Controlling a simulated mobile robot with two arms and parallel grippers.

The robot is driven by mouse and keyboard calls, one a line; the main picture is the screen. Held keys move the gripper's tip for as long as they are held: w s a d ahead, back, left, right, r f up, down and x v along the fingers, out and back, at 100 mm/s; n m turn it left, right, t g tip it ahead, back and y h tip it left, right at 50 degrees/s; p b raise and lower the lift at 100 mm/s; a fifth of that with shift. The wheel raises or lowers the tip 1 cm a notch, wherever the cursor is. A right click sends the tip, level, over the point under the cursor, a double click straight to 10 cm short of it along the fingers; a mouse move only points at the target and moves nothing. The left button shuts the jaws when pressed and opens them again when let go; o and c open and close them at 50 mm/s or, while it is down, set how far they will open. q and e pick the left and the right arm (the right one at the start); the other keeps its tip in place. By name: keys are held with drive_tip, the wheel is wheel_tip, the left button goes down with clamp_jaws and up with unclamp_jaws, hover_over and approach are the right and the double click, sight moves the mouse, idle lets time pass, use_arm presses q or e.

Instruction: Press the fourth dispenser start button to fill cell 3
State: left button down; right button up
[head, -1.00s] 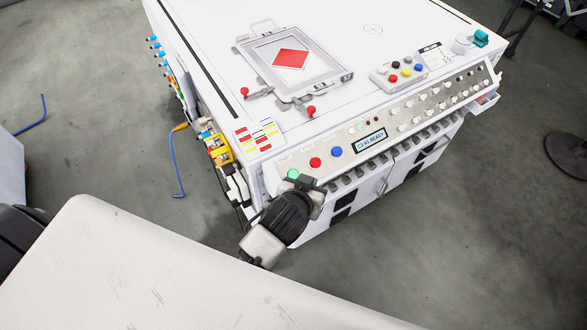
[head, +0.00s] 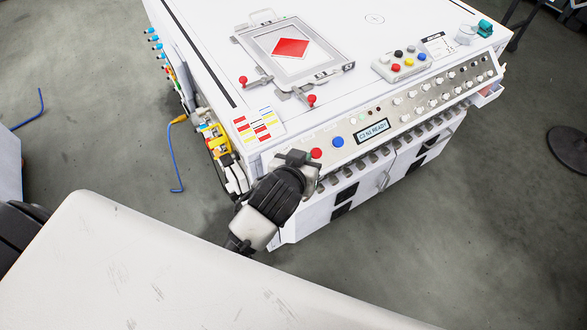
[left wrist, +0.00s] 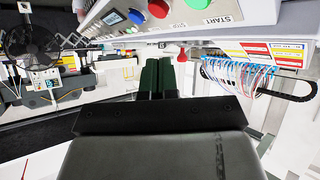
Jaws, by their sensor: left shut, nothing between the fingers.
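The white machine (head: 400,60) carries a sloped front control panel. On it are a red button (head: 316,154), a blue button (head: 338,142) and a small display (head: 372,131) that seems to read "C3 N1 READY". In the left wrist view, a green button (left wrist: 197,4) sits above a START label (left wrist: 208,20), beside the red button (left wrist: 158,8). My left gripper (head: 297,157) is shut and empty at the panel's left end and hides the green button in the head view. In the wrist view its fingers (left wrist: 158,74) are below the buttons, apart from them in the picture; contact cannot be told.
A framed tray with a red diamond (head: 290,48) lies on the machine top, with red-knobbed clamps (head: 311,100). A box with coloured buttons (head: 402,63) stands farther right. Cables and a yellow part (head: 217,139) line the left side.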

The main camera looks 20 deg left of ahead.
use_arm(q)
drive_tip(key=f, duration=0.1)
drive_tip(key=w+a+f+b, duration=0.1)
drive_tip(key=shift+f, duration=0.3)
drive_tip(key=shift+w+a+f+b, duration=0.4)
drive_tip(key=shift+a+f, duration=0.15)
drive_tip(key=shift+f, duration=0.2)
use_arm(e)
wheel_tip(320, 180, down, 3)
drive_tip(key=shift+r, duration=0.1)
drive_tip(key=shift+d, duration=0.15)
use_arm(q)
drive_tip(key=shift+a, duration=0.1)
idle(0.8)
drive_tip(key=shift+w+a+f, duration=0.1)
drive_tip(key=shift+f, duration=0.2)
